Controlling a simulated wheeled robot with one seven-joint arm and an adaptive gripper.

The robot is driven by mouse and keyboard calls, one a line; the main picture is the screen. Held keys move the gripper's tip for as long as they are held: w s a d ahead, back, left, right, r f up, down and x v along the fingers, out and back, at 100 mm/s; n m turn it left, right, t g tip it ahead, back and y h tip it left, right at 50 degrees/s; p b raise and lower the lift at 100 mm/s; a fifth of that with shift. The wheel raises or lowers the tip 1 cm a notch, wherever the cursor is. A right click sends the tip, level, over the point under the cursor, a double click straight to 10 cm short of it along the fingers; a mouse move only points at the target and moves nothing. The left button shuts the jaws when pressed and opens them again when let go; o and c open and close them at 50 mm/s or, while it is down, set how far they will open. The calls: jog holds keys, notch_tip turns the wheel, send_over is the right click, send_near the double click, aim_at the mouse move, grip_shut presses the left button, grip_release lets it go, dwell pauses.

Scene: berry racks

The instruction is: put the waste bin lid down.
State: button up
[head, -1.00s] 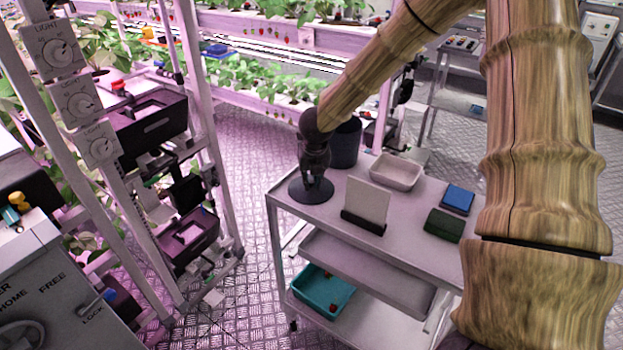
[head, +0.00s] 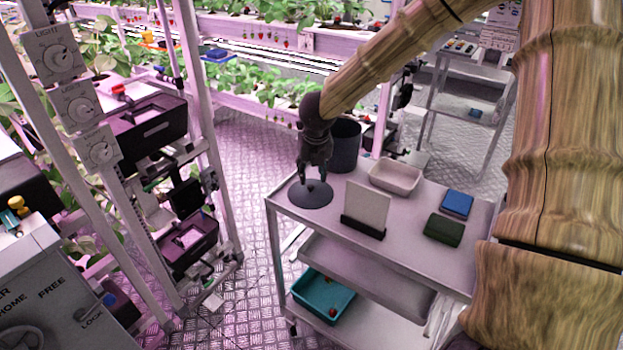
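The waste bin lid (head: 310,199), a dark round disc with a small knob, lies flat on the cart's top shelf near its left corner. My gripper (head: 313,178) is just above the lid and points down. Its fingers are apart, with nothing visible held between them. The dark waste bin (head: 346,148) stands right behind the lid, partly hidden by my gripper. Its top is uncovered.
On the cart top (head: 415,255) are a white tray (head: 396,177), an upright pale panel in a dark stand (head: 367,208), a blue box (head: 457,202) and a dark green box (head: 444,230). A teal bin (head: 322,297) sits below. Plant racks stand left and behind.

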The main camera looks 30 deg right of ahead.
jog(key=v, duration=0.6)
jog(key=shift+r, duration=0.2)
dwell(0.4)
